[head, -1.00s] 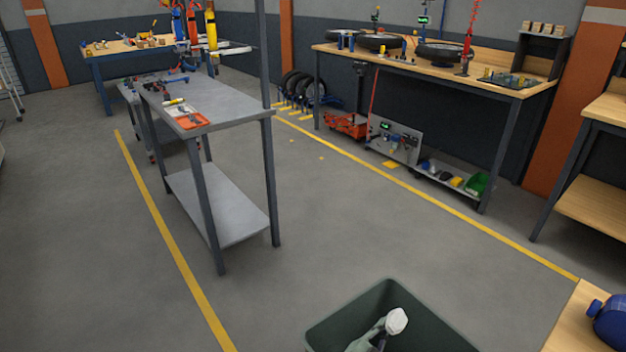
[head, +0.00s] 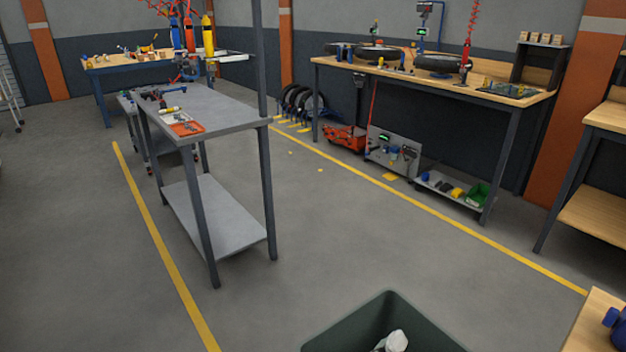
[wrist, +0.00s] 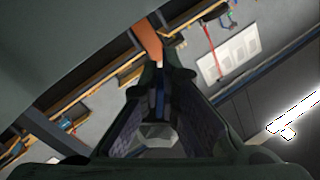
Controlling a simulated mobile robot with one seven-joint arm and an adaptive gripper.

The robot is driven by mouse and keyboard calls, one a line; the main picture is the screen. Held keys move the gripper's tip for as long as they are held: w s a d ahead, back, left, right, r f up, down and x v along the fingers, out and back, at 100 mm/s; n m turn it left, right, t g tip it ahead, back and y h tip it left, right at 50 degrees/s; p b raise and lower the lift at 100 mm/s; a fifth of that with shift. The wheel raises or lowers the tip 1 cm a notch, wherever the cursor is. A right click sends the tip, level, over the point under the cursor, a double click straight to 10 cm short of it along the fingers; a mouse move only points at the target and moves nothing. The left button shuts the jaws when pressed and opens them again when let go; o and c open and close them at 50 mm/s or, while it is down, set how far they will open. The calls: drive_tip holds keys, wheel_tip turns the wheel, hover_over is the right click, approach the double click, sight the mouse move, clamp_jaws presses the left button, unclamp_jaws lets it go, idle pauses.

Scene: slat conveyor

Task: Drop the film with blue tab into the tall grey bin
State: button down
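A dark grey-green bin (head: 340,328) stands at the bottom edge of the head view, its mouth cut off by the frame. A small whitish thing (head: 397,341) shows against its inside; I cannot tell whether it is the film or something else. My gripper (wrist: 162,75) shows in the wrist view with its inner pads apart, so it looks open. A narrow blue strip (wrist: 158,98) shows in the gap between the fingers; I cannot tell whether it is a tab or background. No film with a blue tab can be clearly made out.
A grey metal table (head: 215,112) with a lower shelf stands left of centre. A wood-topped bench (head: 430,78) runs along the back wall. A wooden tabletop corner (head: 595,330) with a blue object is at lower right. Open floor (head: 330,230) lies between them.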

drive_tip(key=c, duration=1.7)
unclamp_jaws()
drive_tip(key=shift+r, duration=0.1)
wheel_tip(320, 180, up, 10)
drive_tip(key=shift+f, duration=0.1)
